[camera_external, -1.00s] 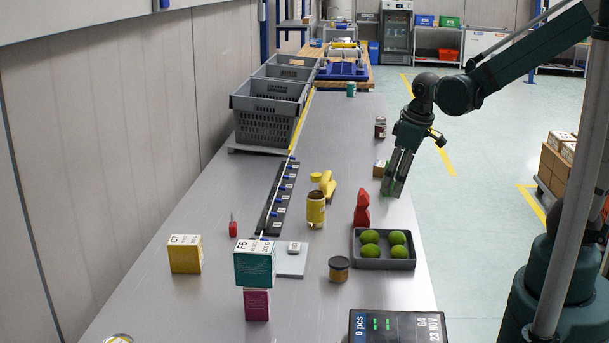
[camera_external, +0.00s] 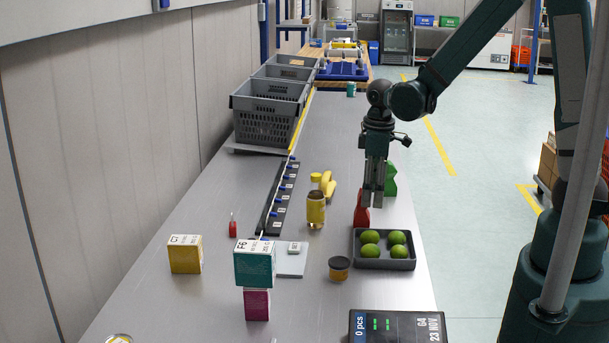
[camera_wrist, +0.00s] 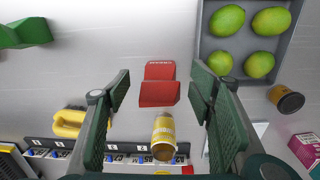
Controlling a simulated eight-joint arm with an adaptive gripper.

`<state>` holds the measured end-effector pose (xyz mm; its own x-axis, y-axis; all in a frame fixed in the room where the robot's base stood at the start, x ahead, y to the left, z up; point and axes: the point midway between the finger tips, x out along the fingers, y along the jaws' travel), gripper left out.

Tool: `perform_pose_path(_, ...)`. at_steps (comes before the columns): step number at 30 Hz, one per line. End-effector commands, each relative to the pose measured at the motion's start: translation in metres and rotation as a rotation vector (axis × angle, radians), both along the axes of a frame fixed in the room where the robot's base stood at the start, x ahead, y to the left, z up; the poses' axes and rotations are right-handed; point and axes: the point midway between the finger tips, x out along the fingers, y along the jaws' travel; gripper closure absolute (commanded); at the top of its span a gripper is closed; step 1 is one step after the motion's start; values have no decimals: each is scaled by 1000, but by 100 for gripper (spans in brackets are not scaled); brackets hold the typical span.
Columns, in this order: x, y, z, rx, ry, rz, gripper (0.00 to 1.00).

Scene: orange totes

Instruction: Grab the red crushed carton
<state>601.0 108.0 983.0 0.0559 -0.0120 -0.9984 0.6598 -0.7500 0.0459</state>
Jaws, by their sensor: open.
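The red crushed carton (camera_external: 361,216) stands on the metal table just behind the grey tray of limes. In the wrist view the red carton (camera_wrist: 159,84) lies between and ahead of the two finger pads, with a bent, creased shape. My gripper (camera_external: 374,205) is above the table by the carton, pointing down, and it hides part of the carton in the external view. In the wrist view my gripper (camera_wrist: 160,95) is open, with its fingers apart on either side and nothing between the pads.
The grey tray (camera_wrist: 283,55) with several limes is close beside the carton. Boxes (camera_external: 254,263) are stacked at the front left. The table's left middle is partly clear.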

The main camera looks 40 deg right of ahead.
Motion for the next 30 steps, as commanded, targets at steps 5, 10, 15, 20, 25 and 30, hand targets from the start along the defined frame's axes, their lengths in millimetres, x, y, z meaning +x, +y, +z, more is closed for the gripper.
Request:
perform_pose_path(5, 4, 6, -6, -7, 24, 31, 46)
perform_pose_path(10, 5, 8, -10, -10, 35, 44, 46)
perform_pose_path(15, 5, 8, -11, -11, 37, 47, 46)
perform_pose_path(20, 5, 8, -11, -11, 37, 47, 46)
perform_pose_path(25, 5, 8, -14, -10, 36, 47, 46)
perform_pose_path(30, 6, 8, -24, -10, 36, 47, 46)
